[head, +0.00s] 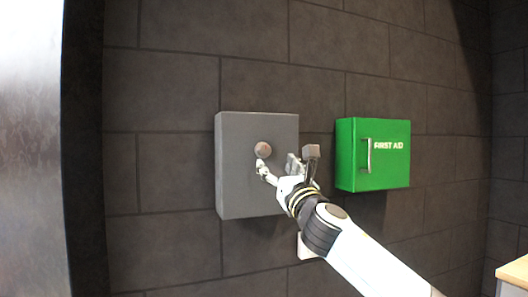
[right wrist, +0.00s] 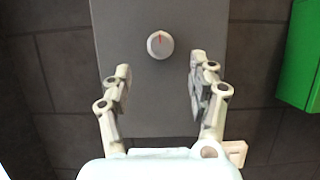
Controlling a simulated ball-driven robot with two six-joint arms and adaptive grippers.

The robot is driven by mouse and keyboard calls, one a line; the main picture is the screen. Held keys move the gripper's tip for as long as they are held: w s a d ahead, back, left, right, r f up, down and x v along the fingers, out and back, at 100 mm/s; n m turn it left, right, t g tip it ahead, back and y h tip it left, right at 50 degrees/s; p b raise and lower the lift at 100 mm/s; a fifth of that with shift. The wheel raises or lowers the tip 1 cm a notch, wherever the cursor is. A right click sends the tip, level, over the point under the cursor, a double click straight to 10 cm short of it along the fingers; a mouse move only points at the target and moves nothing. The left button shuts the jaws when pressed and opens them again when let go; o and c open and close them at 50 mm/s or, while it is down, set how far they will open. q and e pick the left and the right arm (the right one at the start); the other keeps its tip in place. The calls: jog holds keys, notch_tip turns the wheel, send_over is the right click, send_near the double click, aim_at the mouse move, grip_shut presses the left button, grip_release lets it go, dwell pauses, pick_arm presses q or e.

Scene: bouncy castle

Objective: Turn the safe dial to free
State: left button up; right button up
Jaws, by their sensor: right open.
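The grey safe (head: 240,185) is a box on the dark wall in the middle of the head view. Its round dial (head: 263,149) sits on the front face; in the right wrist view the dial (right wrist: 160,45) is grey with a red mark pointing up. My right gripper (head: 275,165) is in front of the safe, just below the dial. In the right wrist view the right gripper (right wrist: 158,75) is open and empty, its fingers spread wide with the dial beyond and between them, apart from both. No label for free is readable. My left gripper is not in view.
A green first aid box (head: 390,165) with a handle hangs on the wall right of the safe; its side also shows in the right wrist view (right wrist: 301,60). A pale wooden-topped unit (head: 515,272) stands at the lower right.

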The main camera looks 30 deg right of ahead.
aim_at(266, 152)
jog(key=x, duration=0.7)
jog(key=shift+w, duration=0.2)
jog(key=shift+d, duration=0.1)
jog(key=c, duration=1.1)
